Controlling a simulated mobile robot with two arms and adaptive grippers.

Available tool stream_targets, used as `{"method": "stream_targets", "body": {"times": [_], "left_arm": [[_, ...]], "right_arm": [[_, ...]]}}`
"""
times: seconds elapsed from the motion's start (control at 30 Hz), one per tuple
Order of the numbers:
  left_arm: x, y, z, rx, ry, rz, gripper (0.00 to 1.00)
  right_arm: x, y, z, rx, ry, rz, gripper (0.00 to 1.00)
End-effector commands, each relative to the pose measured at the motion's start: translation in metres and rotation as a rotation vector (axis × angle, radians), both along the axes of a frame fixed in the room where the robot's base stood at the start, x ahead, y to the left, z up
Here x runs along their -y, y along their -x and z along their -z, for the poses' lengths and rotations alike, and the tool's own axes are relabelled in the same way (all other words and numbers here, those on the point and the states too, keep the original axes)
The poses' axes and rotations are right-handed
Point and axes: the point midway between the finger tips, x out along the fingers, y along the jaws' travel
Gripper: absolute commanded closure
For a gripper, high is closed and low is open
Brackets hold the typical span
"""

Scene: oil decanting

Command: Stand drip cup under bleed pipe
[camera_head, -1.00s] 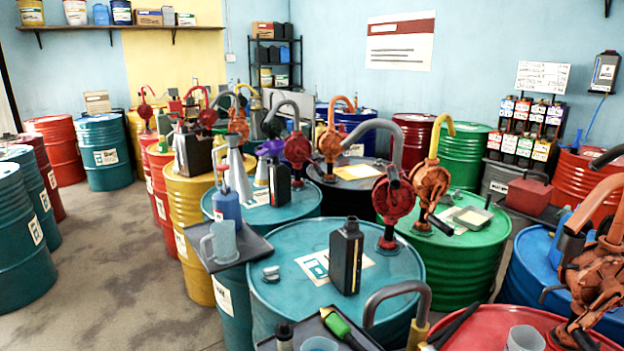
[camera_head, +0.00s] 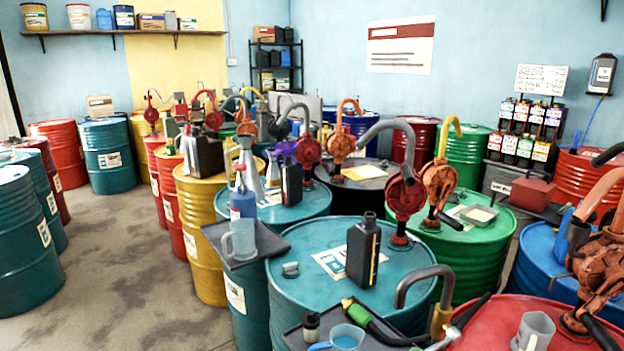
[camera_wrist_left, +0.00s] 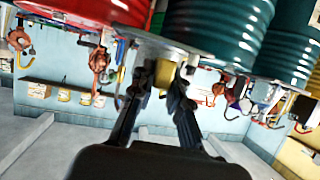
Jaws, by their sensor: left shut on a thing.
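My left gripper (camera_wrist_left: 160,92) shows in the left wrist view, which looks upside down. Neither gripper shows in the head view. A hooked grey pipe (camera_head: 422,272) with a brass collar (camera_head: 440,321) rises at the front, beside the red drum (camera_head: 490,315); it may be the bleed pipe. A blue cup (camera_head: 346,337) stands on the dark front tray, partly cut off. A grey jug (camera_head: 534,330) stands on the red drum.
A teal drum (camera_head: 310,262) behind the pipe carries a black bottle (camera_head: 363,255). Many drums with pumps crowd the middle. Floor (camera_head: 110,270) is clear at left.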

Motion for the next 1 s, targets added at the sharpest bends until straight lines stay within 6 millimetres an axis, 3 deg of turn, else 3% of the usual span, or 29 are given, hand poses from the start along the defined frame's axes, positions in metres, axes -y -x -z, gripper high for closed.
{"method": "stream_targets", "body": {"times": [0.27,0.6,0.8,1.0], "left_arm": [[-0.004,-0.037,-0.013,0.006,0.012,-0.163,1.0],[-0.026,-0.09,-0.035,0.005,0.015,-0.495,1.0],[-0.04,-0.107,-0.045,0.001,0.012,-0.679,1.0],[-0.048,-0.112,-0.051,0.001,0.004,-0.794,1.0]], "right_arm": [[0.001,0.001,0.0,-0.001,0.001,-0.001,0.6],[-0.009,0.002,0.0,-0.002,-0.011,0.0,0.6],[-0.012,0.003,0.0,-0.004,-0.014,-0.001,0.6],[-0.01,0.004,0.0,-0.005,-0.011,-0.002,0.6]]}}
